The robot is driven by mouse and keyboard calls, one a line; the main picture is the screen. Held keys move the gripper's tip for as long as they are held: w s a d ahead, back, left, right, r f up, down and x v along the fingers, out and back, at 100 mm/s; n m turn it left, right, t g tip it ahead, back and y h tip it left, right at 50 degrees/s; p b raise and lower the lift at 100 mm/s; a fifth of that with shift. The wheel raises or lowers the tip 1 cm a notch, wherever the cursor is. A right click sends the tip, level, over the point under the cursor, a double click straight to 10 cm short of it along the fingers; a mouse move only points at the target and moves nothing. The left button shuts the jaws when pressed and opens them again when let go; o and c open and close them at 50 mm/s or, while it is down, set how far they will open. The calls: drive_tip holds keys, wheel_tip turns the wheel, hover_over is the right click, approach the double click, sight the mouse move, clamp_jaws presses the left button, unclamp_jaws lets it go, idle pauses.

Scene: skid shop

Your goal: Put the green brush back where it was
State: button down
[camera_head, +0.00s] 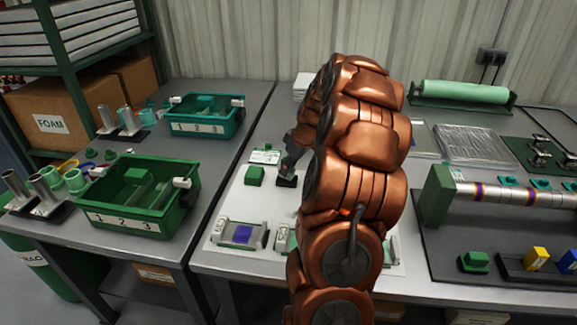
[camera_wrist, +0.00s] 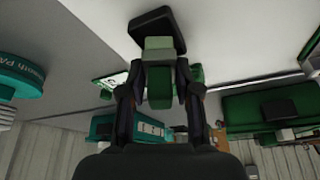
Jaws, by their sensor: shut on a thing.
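My gripper (camera_wrist: 158,82) is shut on the green brush (camera_wrist: 160,95) in the wrist view. Its two dark fingers press on the sides of the brush, which has a green part and a paler block. A dark square pad (camera_wrist: 157,22) shows at the brush's far end; I cannot tell whether it is part of the brush or a base under it. In the head view the dark pad (camera_head: 287,181) is low over or on the white mat (camera_head: 232,208). The brush itself is mostly hidden there by my gripper and arm.
A green block (camera_head: 254,176) and a label card (camera_head: 265,157) are left of the pad. Small trays (camera_head: 238,234) lie at the mat's front. A green bin (camera_head: 140,196) and a teal bin (camera_head: 205,117) stand on the left table. A green roll (camera_head: 465,92) is at the back right.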

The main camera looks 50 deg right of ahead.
drive_tip(key=shift+f, duration=0.45)
drive_tip(key=c, duration=0.8)
unclamp_jaws()
drive_tip(key=shift+r, duration=0.5)
drive_tip(key=v, duration=1.2)
drive_tip(key=shift+r, duration=0.15)
